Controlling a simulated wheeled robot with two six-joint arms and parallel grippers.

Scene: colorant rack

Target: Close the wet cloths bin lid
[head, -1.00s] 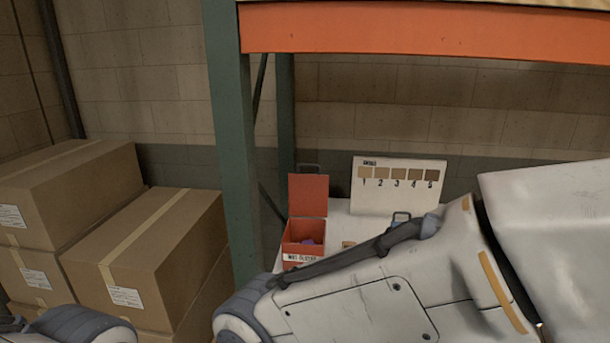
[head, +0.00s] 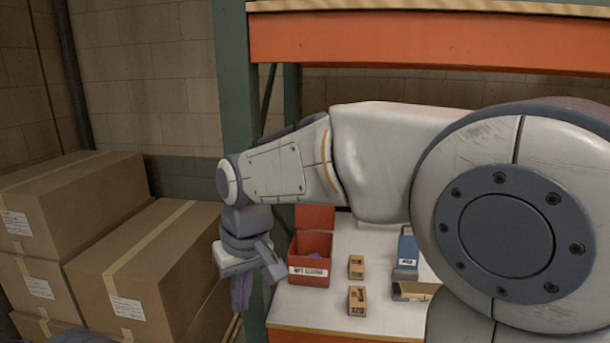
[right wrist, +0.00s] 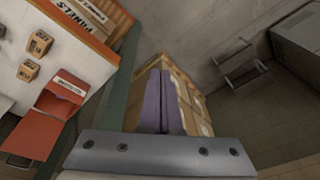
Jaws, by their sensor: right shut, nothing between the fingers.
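The wet cloths bin (head: 310,279) is a small red box with a white label on its front, standing on the white shelf. Its lid (head: 314,217) is open and stands up at the back, partly hidden behind my right arm. Purple cloth shows inside. In the right wrist view the bin (right wrist: 57,107) and its raised lid (right wrist: 29,136) are at the left. My right gripper (head: 241,294) points down, left of the bin and apart from it, in front of the green post. Its purple fingers (right wrist: 162,100) are together and empty. My left gripper is out of view.
The green rack post (head: 233,70) stands left of the bin. Brown cartons (head: 150,260) are stacked at the left. Two small boxes (head: 356,267) and a blue container (head: 406,252) stand right of the bin. An orange beam (head: 420,40) crosses above the shelf (head: 325,302).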

